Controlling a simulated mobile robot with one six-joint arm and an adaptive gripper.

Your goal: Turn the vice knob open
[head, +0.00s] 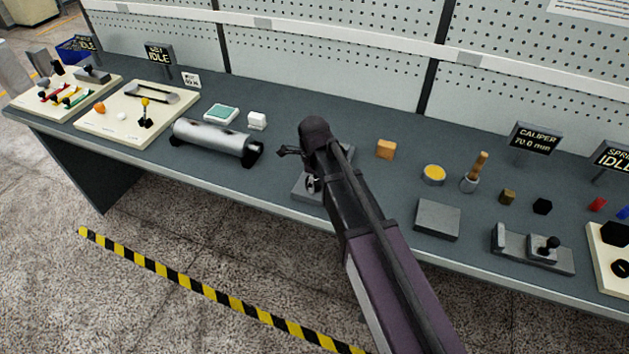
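A grey metal block-like fixture (305,193), which looks like the vice, sits on the bench near its front edge, mostly hidden behind my arm. A small dark round part (312,183) with a pale centre shows beside my arm at this fixture; it may be the knob, but I cannot tell for sure. My arm reaches up from the bottom right and its wrist end is above the fixture. A small dark pronged part (289,151) sticks out to the left there and may be my gripper. Its fingers are too small and hidden to read, and contact cannot be told.
A grey cylinder (212,137) lies left of the fixture. A wooden block (386,149), a yellow-topped tin (433,174), a grey plate (437,219) and a sliding caliper fixture (533,248) stand to the right. Pegboard (330,50) closes the back. Striped floor tape (200,287) runs in front.

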